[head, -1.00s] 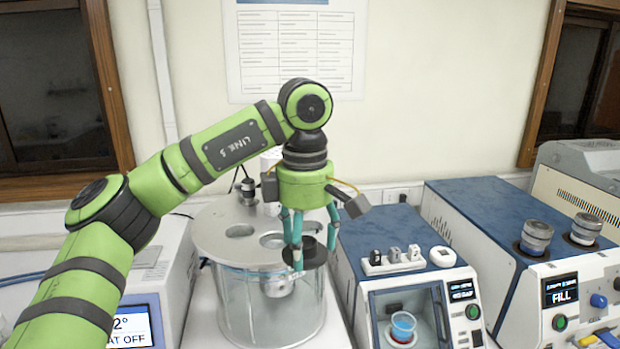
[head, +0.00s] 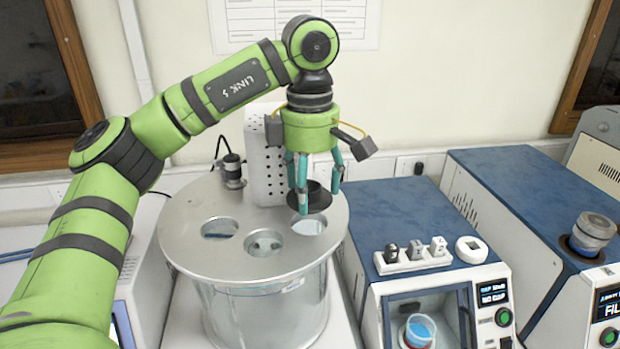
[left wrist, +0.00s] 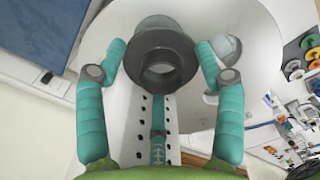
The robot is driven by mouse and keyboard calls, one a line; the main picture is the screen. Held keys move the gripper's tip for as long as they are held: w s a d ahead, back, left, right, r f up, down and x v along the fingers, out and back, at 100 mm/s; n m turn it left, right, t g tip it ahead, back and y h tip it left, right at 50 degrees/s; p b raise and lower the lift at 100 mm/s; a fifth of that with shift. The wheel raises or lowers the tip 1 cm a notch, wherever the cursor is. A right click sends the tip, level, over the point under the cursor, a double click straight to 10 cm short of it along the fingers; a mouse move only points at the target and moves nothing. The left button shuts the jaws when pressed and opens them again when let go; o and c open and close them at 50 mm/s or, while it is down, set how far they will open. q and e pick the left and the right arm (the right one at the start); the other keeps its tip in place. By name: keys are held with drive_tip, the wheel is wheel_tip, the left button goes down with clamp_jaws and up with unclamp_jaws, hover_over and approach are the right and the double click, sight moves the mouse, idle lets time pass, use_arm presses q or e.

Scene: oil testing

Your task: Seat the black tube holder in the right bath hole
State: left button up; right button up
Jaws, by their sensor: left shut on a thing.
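The black tube holder (head: 319,201) is a dark flanged ring held by my left gripper (head: 318,194). In the left wrist view the holder (left wrist: 163,62) sits between the teal fingertips of the left gripper (left wrist: 162,74), and its round opening shows. The bath (head: 262,312) is a clear round vessel with a grey metal lid (head: 200,260). The lid has a left hole (head: 219,229), a middle hole (head: 264,242) and a right hole (head: 309,226). The holder appears just above and behind the right hole; its exact height over the lid is unclear. My right gripper is out of view.
A white perforated column (head: 264,160) and a small black-topped fitting (head: 232,172) stand at the lid's back. To the right, a blue-topped unit (head: 390,225) carries a white rack (head: 412,259) with several small pieces. Another blue-topped machine (head: 520,180) is farther right.

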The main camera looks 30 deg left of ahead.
sight(309, 201)
use_arm(q)
drive_tip(key=f, duration=0.1)
drive_tip(key=f+b, duration=0.2)
drive_tip(key=shift+w+a+f, duration=0.2)
drive_tip(key=shift+w+f, duration=0.1)
drive_tip(key=shift+s+d+f, duration=0.1)
drive_tip(key=shift+f, duration=0.15)
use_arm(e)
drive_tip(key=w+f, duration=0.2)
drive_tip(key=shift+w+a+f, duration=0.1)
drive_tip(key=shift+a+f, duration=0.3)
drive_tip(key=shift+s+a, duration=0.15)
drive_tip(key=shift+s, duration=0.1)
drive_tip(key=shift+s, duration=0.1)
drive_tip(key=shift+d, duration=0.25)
use_arm(q)
drive_tip(key=shift+f+b, duration=0.6)
drive_tip(key=shift+b, duration=0.05)
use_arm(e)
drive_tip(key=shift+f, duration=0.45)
use_arm(q)
drive_tip(key=o, duration=0.9)
drive_tip(key=shift+c, duration=0.2)
